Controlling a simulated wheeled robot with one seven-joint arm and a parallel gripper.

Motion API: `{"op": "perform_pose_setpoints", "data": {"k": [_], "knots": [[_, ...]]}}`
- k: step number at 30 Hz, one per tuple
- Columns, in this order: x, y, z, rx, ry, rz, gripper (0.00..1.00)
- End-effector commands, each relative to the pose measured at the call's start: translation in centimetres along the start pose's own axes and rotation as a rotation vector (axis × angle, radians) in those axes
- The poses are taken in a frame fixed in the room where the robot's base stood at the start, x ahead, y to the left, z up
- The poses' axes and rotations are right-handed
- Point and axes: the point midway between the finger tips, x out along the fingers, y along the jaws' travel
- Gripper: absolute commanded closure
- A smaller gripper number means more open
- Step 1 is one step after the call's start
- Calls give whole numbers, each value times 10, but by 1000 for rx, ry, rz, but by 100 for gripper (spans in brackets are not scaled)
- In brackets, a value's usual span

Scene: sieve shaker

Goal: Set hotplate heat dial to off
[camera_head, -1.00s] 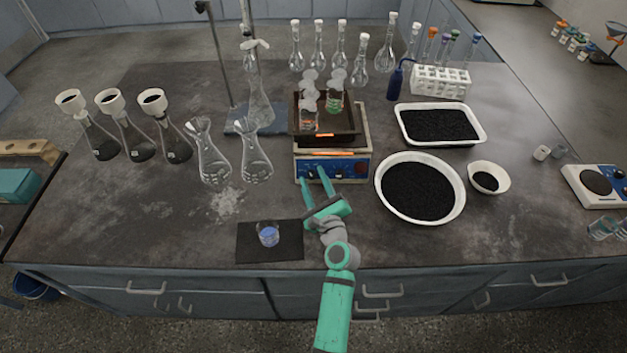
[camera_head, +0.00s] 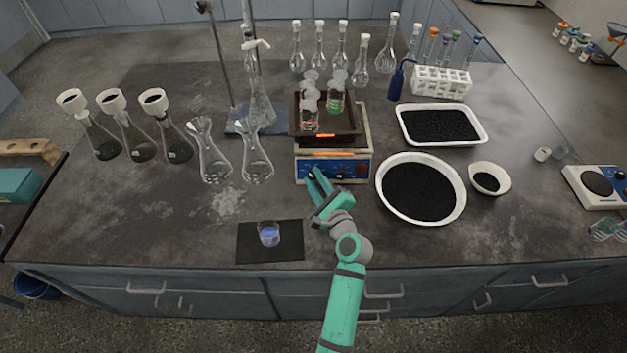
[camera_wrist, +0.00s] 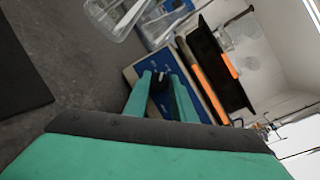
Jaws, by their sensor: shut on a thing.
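The hotplate (camera_head: 333,167) has a blue front panel and stands in the middle of the bench, with a dark tray (camera_head: 347,121) on top holding several small beakers. It also shows in the wrist view (camera_wrist: 134,72). My green gripper (camera_head: 314,174) is at the left part of the blue panel. In the wrist view its fingertips (camera_wrist: 160,78) close around a small black dial (camera_wrist: 159,80) with a white mark. Most of the dial is hidden between the fingers. Another knob on the panel (camera_head: 362,168) sits to the right, clear of the gripper. Orange glowing strips show on the hotplate and tray.
Two empty flasks (camera_head: 213,163) stand left of the hotplate. A white round bowl of black grains (camera_head: 421,188) stands close on the right. A small beaker of blue stuff (camera_head: 268,234) sits on a dark mat (camera_head: 250,252) in front. Bare bench lies around the mat.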

Motion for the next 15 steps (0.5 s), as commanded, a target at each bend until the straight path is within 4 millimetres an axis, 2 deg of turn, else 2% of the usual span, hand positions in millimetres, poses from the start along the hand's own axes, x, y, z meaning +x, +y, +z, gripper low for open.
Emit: {"op": "perform_pose_setpoints", "data": {"k": [15], "knots": [[1, -2, 3, -377, 11, 194, 99]]}}
